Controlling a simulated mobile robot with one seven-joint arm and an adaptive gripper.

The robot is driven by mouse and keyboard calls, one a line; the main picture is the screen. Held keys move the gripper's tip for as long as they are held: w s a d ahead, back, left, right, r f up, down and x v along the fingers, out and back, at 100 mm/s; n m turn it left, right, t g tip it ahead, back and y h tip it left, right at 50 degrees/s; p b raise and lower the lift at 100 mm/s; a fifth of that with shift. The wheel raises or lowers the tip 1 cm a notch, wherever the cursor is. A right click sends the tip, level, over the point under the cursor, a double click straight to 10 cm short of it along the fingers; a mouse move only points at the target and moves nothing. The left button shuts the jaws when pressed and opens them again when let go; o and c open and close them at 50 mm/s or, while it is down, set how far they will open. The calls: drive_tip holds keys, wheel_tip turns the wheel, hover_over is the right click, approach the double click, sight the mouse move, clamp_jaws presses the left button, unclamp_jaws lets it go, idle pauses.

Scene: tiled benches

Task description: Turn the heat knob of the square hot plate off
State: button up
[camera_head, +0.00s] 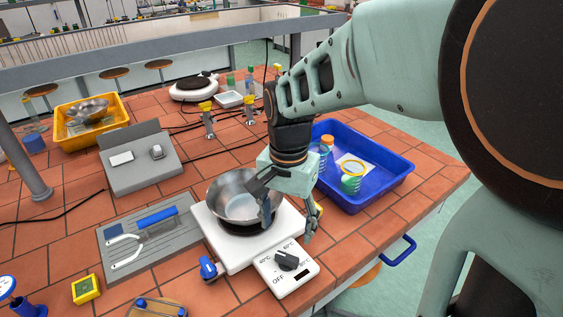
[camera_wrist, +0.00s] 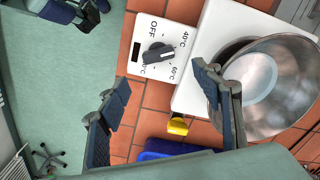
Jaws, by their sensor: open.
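The square white hot plate (camera_head: 235,255) stands near the front of the tiled bench with a steel pan (camera_head: 236,198) on it. It also shows in the wrist view (camera_wrist: 186,98). Its control panel carries a dark heat knob (camera_head: 287,260), marked OFF, 40°C and 60°C. In the wrist view the knob (camera_wrist: 158,53) lies beyond my fingertips, and its pointer is turned away from OFF toward the temperature marks. My gripper (camera_head: 290,215) is open and empty, above the hot plate beside the pan. In the wrist view its fingers (camera_wrist: 160,92) are wide apart, with one overlapping the pan's edge.
A blue tray (camera_head: 395,188) with jars stands right of the gripper. A blue-knobbed part (camera_head: 208,268) sits at the hot plate's left. The bench edge is close right of the panel.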

sight(287, 256)
wheel_tip(287, 256, down, 10)
drive_tip(key=shift+s+d+f, duration=0.1)
drive_tip(key=shift+f, duration=0.05)
idle(0.3)
drive_tip(key=c, duration=1.2)
drive_tip(key=shift+o, duration=0.2)
drive_tip(key=n+b, duration=0.1)
drive_tip(key=n, duration=0.5)
drive_tip(key=shift+b, duration=0.3)
drive_tip(key=n, duration=0.5)
drive_tip(key=shift+n, duration=0.4)
